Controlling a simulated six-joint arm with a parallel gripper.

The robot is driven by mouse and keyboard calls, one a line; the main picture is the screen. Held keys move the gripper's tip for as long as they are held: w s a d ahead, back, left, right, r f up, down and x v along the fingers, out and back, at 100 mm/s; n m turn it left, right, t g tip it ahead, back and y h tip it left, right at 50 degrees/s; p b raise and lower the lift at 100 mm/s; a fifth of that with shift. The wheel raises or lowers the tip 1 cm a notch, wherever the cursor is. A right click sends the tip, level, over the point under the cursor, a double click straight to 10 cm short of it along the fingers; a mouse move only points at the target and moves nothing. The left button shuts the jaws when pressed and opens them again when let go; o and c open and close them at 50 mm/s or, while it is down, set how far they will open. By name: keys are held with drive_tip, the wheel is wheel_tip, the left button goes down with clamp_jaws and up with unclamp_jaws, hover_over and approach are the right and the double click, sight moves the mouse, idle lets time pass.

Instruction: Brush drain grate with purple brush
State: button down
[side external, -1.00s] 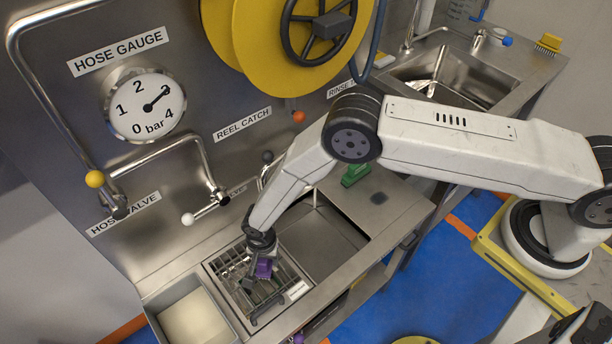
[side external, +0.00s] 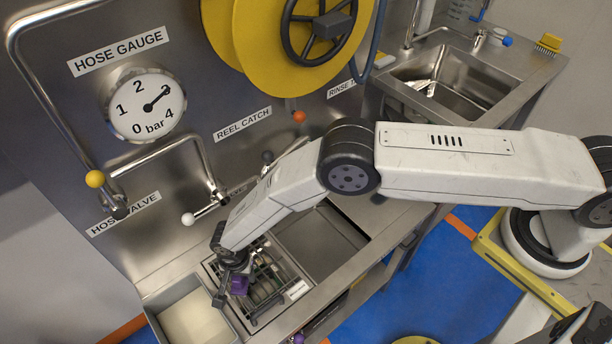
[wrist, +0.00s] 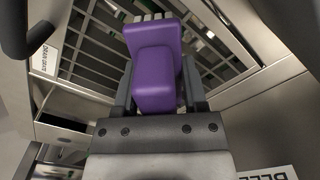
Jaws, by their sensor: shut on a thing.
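The drain grate (side external: 268,305) is a dark metal grid set in the steel counter. In the wrist view the grate (wrist: 84,38) spreads out beyond the brush, with a small white label on its left side. My gripper (side external: 232,278) is over the left part of the grate. It is shut on the purple brush (side external: 239,285), which fills the middle of the wrist view (wrist: 155,60). Pale bristles show at the brush's far end over the grate bars. Whether the bristles touch the bars cannot be told.
A steel tray with a pale bottom (side external: 196,322) stands left of the grate. An open sink basin (side external: 318,243) is to its right. A yellow brush (side external: 548,43) sits on the far counter. Valve levers (side external: 188,218) and pipes stick out from the back wall.

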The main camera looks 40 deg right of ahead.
drive_tip(key=shift+r, duration=3.7)
drive_tip(key=shift+w, duration=0.1)
